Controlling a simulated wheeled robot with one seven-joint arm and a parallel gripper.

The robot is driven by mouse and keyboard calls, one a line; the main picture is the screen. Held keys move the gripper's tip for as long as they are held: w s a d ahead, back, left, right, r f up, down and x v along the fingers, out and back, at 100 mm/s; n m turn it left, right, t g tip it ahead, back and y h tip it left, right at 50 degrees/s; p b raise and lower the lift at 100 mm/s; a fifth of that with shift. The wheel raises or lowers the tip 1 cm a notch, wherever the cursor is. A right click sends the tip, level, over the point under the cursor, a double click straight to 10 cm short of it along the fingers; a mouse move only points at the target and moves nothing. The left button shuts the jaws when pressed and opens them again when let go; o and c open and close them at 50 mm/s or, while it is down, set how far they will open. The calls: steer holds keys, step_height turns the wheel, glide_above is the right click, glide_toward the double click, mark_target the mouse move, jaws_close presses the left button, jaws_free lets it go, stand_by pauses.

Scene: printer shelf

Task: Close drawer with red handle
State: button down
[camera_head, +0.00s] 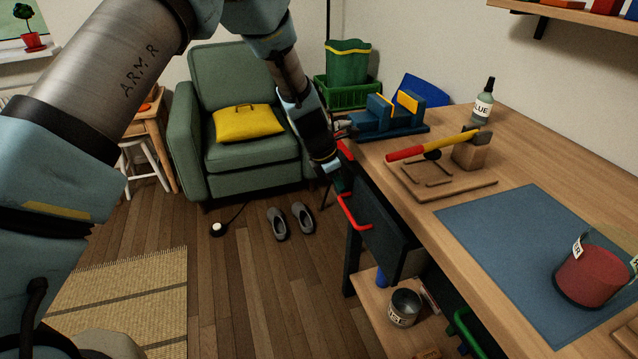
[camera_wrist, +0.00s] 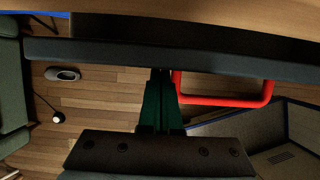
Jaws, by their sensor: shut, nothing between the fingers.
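The drawer with the red handle is a dark drawer (camera_head: 392,228) under the workbench, its front facing left. Its red handle (camera_head: 352,213) sticks out from the front and shows right of centre in the wrist view (camera_wrist: 226,101). My gripper (camera_head: 344,186) is at the drawer's far end, beyond the handle. In the wrist view my gripper (camera_wrist: 162,74) has its dark green fingers together, with the tips at the drawer front just left of the handle; I cannot tell whether they touch. A dark gap shows between the front and the tabletop edge.
A second drawer has a green handle (camera_head: 467,332) nearer to me. The workbench (camera_head: 520,140) holds a hammer (camera_head: 430,148), a glue bottle (camera_head: 483,104) and a red pot (camera_head: 590,275). A low shelf with a can (camera_head: 404,307) sits below. Slippers (camera_head: 290,221) lie on the floor.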

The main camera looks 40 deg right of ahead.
mark_target(352, 186)
steer(key=shift+s+d+p, duration=0.25)
steer(key=shift+s+d, duration=0.05)
steer(key=shift+d, duration=0.5)
steer(key=shift+s+d+p, duration=0.25)
steer(key=shift+s+d, duration=0.05)
steer(key=shift+d, duration=0.45)
steer(key=shift+w+a, duration=0.1)
